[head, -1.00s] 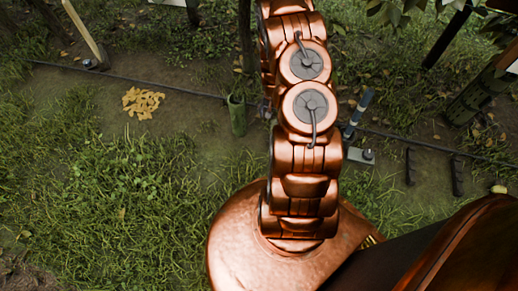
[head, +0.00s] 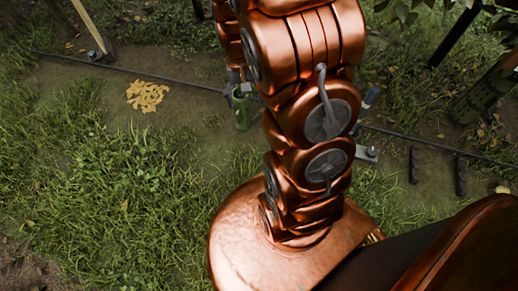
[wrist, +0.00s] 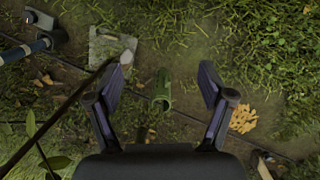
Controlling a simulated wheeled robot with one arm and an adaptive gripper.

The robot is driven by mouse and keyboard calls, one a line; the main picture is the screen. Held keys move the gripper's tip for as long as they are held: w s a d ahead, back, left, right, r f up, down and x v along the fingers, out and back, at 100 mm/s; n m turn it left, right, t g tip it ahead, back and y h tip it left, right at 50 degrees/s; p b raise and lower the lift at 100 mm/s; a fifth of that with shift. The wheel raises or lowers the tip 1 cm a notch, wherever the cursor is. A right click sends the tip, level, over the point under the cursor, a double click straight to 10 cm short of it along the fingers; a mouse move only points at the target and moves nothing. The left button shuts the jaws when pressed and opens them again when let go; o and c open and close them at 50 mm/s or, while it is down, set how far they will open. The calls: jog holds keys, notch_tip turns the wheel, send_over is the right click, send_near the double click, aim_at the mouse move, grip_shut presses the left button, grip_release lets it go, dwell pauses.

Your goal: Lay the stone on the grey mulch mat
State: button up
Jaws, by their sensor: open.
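In the wrist view the grey mulch mat (wrist: 104,42) lies flat on the ground at the upper left. A small pale lump that looks like the stone (wrist: 127,57) shows at the mat's lower right corner, just beyond my left fingertip. It seems to rest on the mat, but I cannot tell whether all of it does. My gripper (wrist: 162,82) is open and empty, its two dark fingers wide apart.
A green upright cylinder (wrist: 162,90) shows between my fingers, also in the head view (head: 241,108). Yellow pieces (head: 147,95) lie on bare soil. A dark hose (head: 185,84) crosses the ground. A blue-handled tool (wrist: 22,52) and a grey plate with a knob (wrist: 40,21) lie left.

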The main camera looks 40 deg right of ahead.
jog(key=s+a+r+n, duration=0.1)
jog(key=s+a+r, duration=0.3)
jog(key=s, duration=0.3)
jog(key=s+a+r+n+g, duration=0.1)
jog(key=s+a+r+n, duration=0.1)
jog(key=s+a+r, duration=0.2)
jog(key=s+a+r+n, duration=0.2)
jog(key=s+a+r, duration=0.2)
jog(key=s, duration=0.6)
jog(key=shift+r+g, duration=0.3)
jog(key=shift+s+r, duration=0.1)
